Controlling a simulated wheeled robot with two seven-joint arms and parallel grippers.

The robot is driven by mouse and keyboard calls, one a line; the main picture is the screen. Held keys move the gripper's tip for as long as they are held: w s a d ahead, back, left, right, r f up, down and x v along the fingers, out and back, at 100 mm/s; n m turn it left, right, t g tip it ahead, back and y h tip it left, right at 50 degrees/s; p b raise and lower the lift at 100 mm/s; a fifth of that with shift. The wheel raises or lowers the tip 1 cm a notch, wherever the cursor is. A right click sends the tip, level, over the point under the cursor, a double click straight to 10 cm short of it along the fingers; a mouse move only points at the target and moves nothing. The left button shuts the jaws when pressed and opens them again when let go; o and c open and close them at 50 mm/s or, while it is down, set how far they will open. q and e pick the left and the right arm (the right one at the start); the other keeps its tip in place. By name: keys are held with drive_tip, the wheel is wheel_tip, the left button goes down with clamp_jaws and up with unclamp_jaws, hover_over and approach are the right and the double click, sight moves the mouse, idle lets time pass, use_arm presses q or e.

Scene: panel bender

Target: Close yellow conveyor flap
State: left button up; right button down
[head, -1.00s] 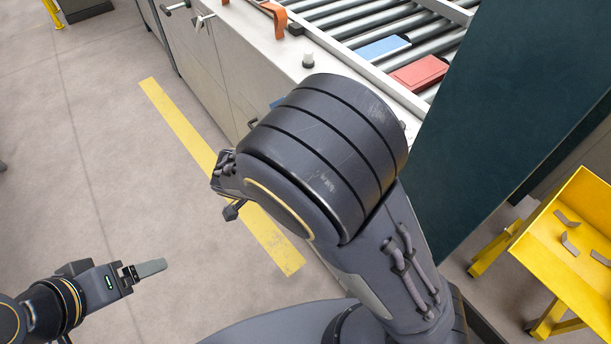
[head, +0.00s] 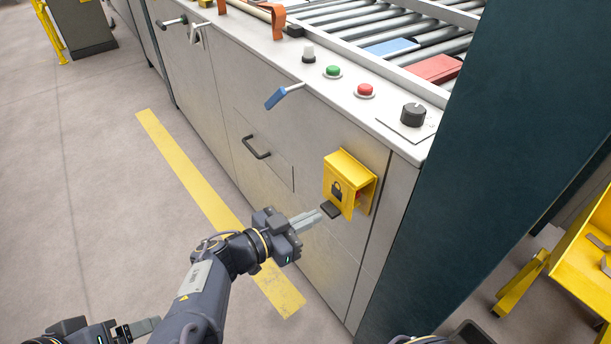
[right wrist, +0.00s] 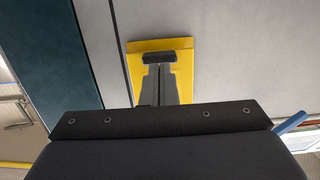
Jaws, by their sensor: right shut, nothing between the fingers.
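The yellow flap (head: 338,187), marked with a padlock symbol, sits on the front of the grey conveyor cabinet. It stands tilted out from the panel, with a gap at its right side where something red shows inside. A black tab (head: 331,210) sticks out at its lower edge. My right gripper (head: 320,215) is shut and empty, its fingertips close to the tab; I cannot tell whether they touch. In the right wrist view the fingers (right wrist: 160,82) point at the tab (right wrist: 159,57), with the yellow flap (right wrist: 183,58) behind. My left gripper (head: 148,326) is low at the left, apart from the cabinet.
A black drawer handle (head: 256,148) and a blue-handled lever (head: 284,96) stick out left of the flap. Green (head: 333,71) and red (head: 365,90) buttons and a black knob (head: 413,114) are on top. A dark teal panel (head: 475,180) stands at right.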

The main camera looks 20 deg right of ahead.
use_arm(q)
wheel_tip(320, 180, down, 3)
drive_tip(key=shift+f+b, duration=0.1)
drive_tip(key=shift+b, duration=1)
use_arm(e)
drive_tip(key=shift+w+d+f+t+h, duration=0.3)
drive_tip(key=shift+d+f+h, duration=0.2)
drive_tip(key=shift+d+h, duration=0.25)
drive_tip(key=shift+a, duration=0.1)
